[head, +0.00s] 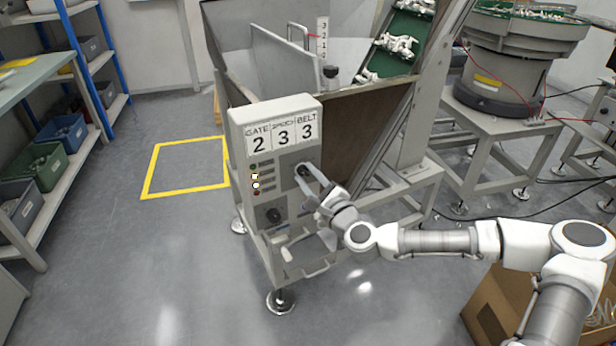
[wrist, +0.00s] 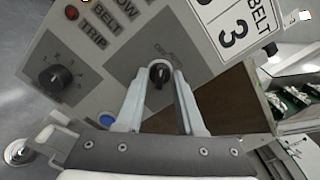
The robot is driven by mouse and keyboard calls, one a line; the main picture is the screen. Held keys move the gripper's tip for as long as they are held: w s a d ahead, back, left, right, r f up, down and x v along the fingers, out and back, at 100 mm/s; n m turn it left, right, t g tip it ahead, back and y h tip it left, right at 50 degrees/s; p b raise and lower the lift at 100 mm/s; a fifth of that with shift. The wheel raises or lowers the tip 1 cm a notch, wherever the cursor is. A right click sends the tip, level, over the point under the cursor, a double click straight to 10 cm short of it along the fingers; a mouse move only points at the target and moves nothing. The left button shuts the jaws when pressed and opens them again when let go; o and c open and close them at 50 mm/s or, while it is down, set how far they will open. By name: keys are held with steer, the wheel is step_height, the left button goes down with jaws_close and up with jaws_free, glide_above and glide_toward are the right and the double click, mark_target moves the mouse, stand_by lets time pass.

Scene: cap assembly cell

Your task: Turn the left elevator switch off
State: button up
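A grey control box (head: 240,140) stands on the front of the hopper machine. A black rotary switch (wrist: 159,73) with a light mark sits on its panel, with small blurred lettering above it. In the head view the switch (head: 303,169) is at the right of the panel, partly covered by my gripper. My gripper (wrist: 160,76) points at the panel, with one fingertip on each side of the switch. The fingers are apart, with a narrow gap beside the knob. I cannot tell whether they touch it.
A numbered dial (wrist: 55,77) and indicator lamps (wrist: 99,30) with labels such as BELT and TRIP share the panel. A number plate (head: 283,139) reads 2, 3, 3. A cardboard box (head: 492,300) is at the lower right. A yellow floor square (head: 185,143) is empty.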

steer(key=o, duration=0.5)
steer(key=shift+c, duration=0.2)
steer(key=shift+s, duration=0.1)
steer(key=p+v, duration=0.9)
steer(key=v, duration=0.8)
steer(key=shift+s+d, duration=0.1)
